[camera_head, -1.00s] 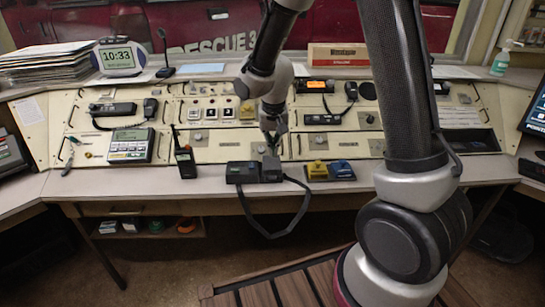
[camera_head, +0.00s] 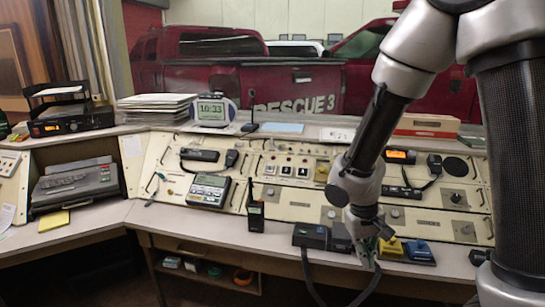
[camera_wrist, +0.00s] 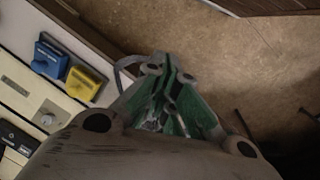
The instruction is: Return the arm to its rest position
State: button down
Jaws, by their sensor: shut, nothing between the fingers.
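My gripper (camera_head: 371,258) hangs at the end of my arm at the front edge of the console desk (camera_head: 190,218), right of the black charger box (camera_head: 312,236). In the wrist view the green and grey fingers of my gripper (camera_wrist: 168,68) are together with nothing between them. The floor shows beyond the fingertips. A dark cable loops down from the box and passes close behind the fingers; I cannot tell whether it touches them.
A yellow pedal block (camera_head: 392,248) and a blue one (camera_head: 418,251) sit just right of my gripper. A handheld radio (camera_head: 255,212) stands on the desk to the left. A keypad device (camera_head: 208,190) lies farther left. Open floor lies in front of the desk.

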jog(key=s+d+r+t, duration=0.1)
jog(key=s+d+r, duration=0.3)
jog(key=r, duration=0.3)
jog(key=s+d+r+t+y, duration=0.1)
jog(key=s+d+r+t, duration=0.1)
jog(key=r, duration=0.6)
jog(key=s+d+r+m+t+y, duration=0.1)
jog(key=s+d+r, duration=0.4)
jog(key=r, duration=0.3)
jog(key=shift+s+d, duration=0.3)
jog(key=shift+s, duration=0.55)
